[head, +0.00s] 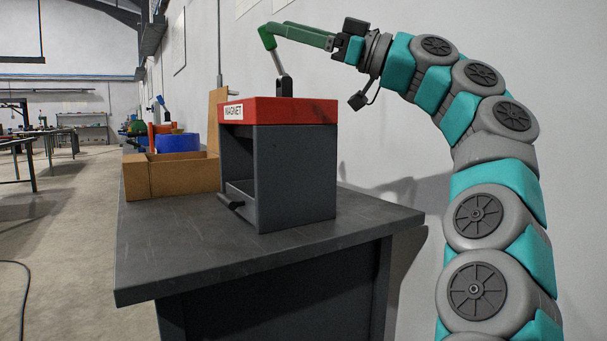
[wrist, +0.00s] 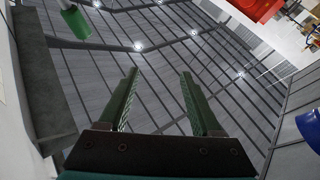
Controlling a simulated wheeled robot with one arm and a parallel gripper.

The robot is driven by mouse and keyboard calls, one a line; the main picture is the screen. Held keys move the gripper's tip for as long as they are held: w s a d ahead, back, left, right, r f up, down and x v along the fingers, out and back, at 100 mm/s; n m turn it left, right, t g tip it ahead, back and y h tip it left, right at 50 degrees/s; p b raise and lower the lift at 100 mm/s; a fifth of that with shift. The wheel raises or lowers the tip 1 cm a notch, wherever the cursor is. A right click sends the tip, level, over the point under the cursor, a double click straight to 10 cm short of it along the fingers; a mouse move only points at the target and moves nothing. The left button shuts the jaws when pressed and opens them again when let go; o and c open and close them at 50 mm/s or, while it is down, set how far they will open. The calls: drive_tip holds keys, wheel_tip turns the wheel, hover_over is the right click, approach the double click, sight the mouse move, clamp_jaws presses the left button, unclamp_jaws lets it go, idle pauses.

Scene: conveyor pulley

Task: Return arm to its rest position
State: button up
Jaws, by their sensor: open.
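My gripper (head: 277,29) is at the top of the head view, at the end of my arched arm, with its green fingers pointing left. In the wrist view its two fingers (wrist: 160,73) stand wide apart with nothing between them. The fingertips are close to the green handle (head: 267,37) of a lever on the magnet box; the head view does not show whether they touch. In the wrist view the green handle (wrist: 75,22) lies at the upper left, outside the fingers.
The dark grey magnet box (head: 296,180) with a red top (head: 290,110) stands on a dark table (head: 370,215). A cardboard box (head: 170,175) and a blue bin (head: 178,143) are at its left. A pale wall (head: 395,150) runs close behind my arm.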

drive_tip(key=s+a+f+m+g+h+p, duration=0.3)
drive_tip(key=a+f+m+h, duration=0.4)
drive_tip(key=f, duration=0.6)
drive_tip(key=s+f+m+h+p, duration=0.2)
drive_tip(key=s+f+h, duration=0.35)
drive_tip(key=f, duration=0.95)
drive_tip(key=s+d+f+m+g+h+p, duration=0.1)
drive_tip(key=s+d+f+m+h, duration=0.15)
drive_tip(key=s+d+f, duration=0.5)
drive_tip(key=s+d+f+m+h+p, duration=0.1)
drive_tip(key=s+d+f+m+h, duration=0.25)
drive_tip(key=f, duration=0.75)
drive_tip(key=s+d+f+m+g+h+p, duration=0.1)
drive_tip(key=s+d+f+m, duration=0.1)
drive_tip(key=s+d+f, duration=0.3)
drive_tip(key=s+d+f+m+g+h, duration=0.1)
drive_tip(key=s+d+f+g, duration=0.1)
drive_tip(key=s+d+f, duration=0.3)
drive_tip(key=s+d, duration=0.3)
drive_tip(key=s, duration=0.2)
drive_tip(key=shift+m+h+p, duration=0.35)
drive_tip(key=shift+m, duration=0.05)
drive_tip(key=shift+a, duration=0.2)
